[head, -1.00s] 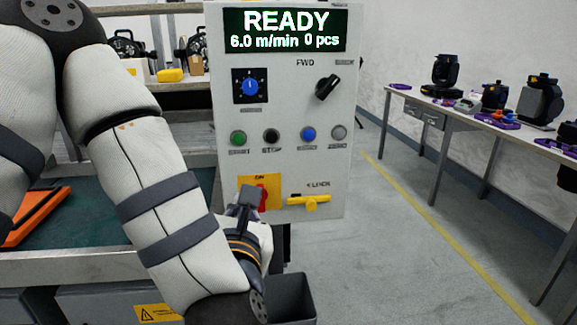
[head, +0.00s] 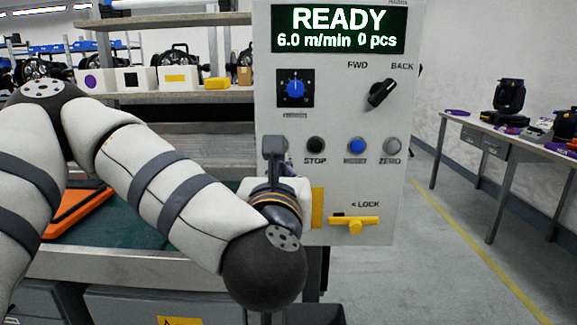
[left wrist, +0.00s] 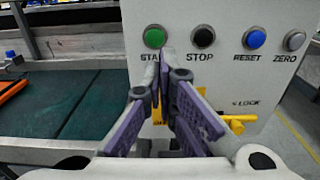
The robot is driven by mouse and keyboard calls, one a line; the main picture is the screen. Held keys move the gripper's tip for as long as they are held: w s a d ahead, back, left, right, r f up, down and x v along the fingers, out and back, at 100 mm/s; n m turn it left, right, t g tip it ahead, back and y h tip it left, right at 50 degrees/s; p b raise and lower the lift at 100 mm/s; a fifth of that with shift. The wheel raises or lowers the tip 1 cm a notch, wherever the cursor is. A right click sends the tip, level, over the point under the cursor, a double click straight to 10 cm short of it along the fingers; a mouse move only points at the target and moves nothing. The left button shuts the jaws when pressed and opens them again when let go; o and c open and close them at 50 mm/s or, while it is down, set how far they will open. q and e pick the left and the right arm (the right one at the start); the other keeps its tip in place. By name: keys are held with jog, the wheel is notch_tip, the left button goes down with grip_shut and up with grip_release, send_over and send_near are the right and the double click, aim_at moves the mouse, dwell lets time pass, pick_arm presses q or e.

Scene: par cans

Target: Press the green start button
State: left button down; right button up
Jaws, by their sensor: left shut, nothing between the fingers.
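The green start button (left wrist: 154,37) shows in the left wrist view at the left of the button row on the white control panel (head: 340,210). In the head view my left gripper hides most of it. My left gripper (left wrist: 165,62) is shut and empty, its fingertips pointing at the panel just below the green button and overlapping its label. I cannot tell whether the tips touch the panel. In the head view the left gripper (head: 273,145) stands in front of the panel's left side. The display (head: 338,28) reads READY, 6.0 m/min, 0 pcs. My right gripper is not in view.
The black STOP button (left wrist: 203,36) is close to the right of the green one, then the blue RESET (left wrist: 254,39) and grey ZERO (left wrist: 294,41). A yellow lock latch (head: 355,224) sticks out below. A green belt (left wrist: 70,100) lies left of the panel.

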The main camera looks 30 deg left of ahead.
pick_arm(q)
jog(key=x, duration=0.7)
jog(key=shift+a+r+p, duration=0.25)
jog(key=shift+r+p, duration=0.05)
jog(key=shift+r, duration=0.2)
jog(key=shift+w, duration=0.15)
